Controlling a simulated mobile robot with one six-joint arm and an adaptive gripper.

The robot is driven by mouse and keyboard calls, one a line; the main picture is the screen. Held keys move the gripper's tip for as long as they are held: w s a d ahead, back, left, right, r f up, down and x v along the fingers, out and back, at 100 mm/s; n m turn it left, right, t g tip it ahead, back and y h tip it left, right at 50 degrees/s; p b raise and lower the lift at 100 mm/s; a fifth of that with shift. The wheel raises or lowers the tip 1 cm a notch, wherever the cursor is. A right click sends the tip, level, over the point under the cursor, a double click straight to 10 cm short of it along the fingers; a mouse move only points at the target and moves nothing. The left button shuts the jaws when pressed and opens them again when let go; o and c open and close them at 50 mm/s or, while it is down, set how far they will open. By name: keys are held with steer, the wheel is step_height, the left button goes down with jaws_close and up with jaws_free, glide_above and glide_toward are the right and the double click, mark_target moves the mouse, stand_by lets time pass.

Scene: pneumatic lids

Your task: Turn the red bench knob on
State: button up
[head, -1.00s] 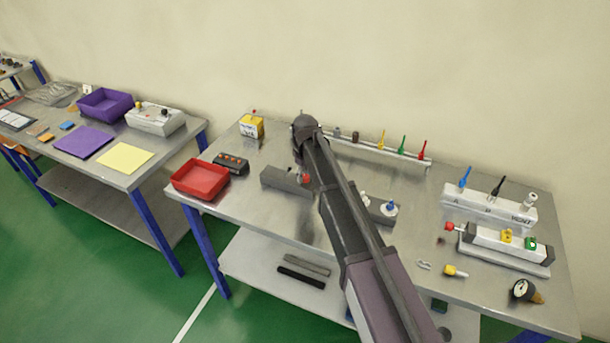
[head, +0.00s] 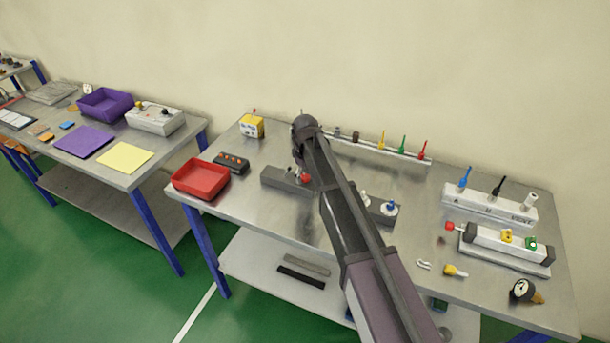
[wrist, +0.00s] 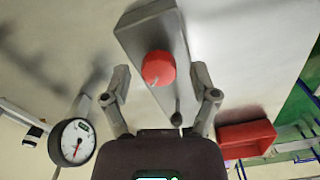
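The red knob (head: 306,178) is mounted on a grey block (head: 272,178) on the bench, partly hidden by my arm in the head view. In the wrist view the round red knob (wrist: 158,68) sits on the long grey block (wrist: 140,32), with a small pale mark on its lower edge. My gripper (wrist: 161,72) is open, one finger on each side of the knob with gaps between. I cannot tell how far above it the fingertips are. In the head view the gripper is mostly hidden behind my arm.
A dial gauge (wrist: 72,142) is left of my gripper in the wrist view. A red tray (head: 200,179) and a black box with orange buttons (head: 232,162) stand left of the block. A block with a blue-topped knob (head: 388,209) lies right of my arm. A rail of coloured tools (head: 380,146) runs behind.

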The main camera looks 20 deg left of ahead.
steer(key=shift+m, duration=0.5)
